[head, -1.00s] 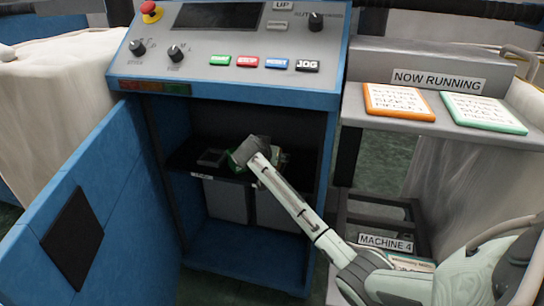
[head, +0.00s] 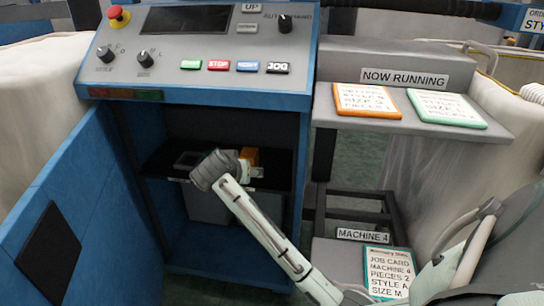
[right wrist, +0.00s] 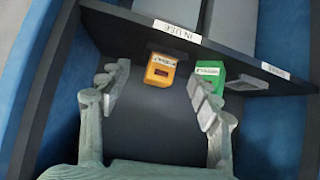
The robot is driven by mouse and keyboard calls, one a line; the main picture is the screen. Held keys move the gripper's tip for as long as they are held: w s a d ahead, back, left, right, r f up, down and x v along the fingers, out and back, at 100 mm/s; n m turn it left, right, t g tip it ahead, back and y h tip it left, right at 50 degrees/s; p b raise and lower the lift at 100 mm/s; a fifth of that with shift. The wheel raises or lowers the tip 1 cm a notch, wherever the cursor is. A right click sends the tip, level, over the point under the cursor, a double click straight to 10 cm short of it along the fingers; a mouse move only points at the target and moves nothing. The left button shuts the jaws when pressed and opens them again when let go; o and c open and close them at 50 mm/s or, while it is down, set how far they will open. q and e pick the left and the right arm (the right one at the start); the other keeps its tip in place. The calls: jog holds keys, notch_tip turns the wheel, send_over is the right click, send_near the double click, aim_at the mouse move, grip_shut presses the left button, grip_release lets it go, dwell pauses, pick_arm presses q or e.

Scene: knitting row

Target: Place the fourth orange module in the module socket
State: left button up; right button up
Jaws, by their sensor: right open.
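An orange module (right wrist: 161,70) with a small dark window sits on the dark shelf inside the open blue cabinet. In the right wrist view it lies between my open right gripper's fingers (right wrist: 160,95), beyond their tips and apart from them. A green module (right wrist: 210,73) stands beside it, close to the right-hand finger. In the head view my right gripper (head: 212,170) is over the shelf, with the orange module (head: 250,156) just right of it; the green module is hidden there. I cannot tell which spot is the module socket. My left gripper is out of view.
A dark square frame (right wrist: 246,83) lies beside the green module. An "IN USE" label (right wrist: 177,31) is on the shelf's edge. The blue cabinet door (head: 80,200) stands open at left. Orange (head: 367,100) and green (head: 447,108) cards lie on the right ledge.

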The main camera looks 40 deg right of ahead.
jog(key=s+a+f+n+g+y, duration=0.1)
jog(key=s+a+f+n+y, duration=0.1)
jog(key=s, duration=0.7)
jog(key=s+a+f+n+g+y, duration=0.1)
jog(key=s+a+f+n+y, duration=0.1)
jog(key=s+f, duration=0.4)
jog(key=s+a+f+n+y, duration=0.2)
jog(key=s+a+f+n, duration=0.2)
jog(key=s, duration=1)
jog(key=shift+s+f+n+g, duration=0.25)
jog(key=shift+n+g, duration=0.15)
jog(key=shift+n, duration=0.7)
jog(key=shift+c, duration=0.2)
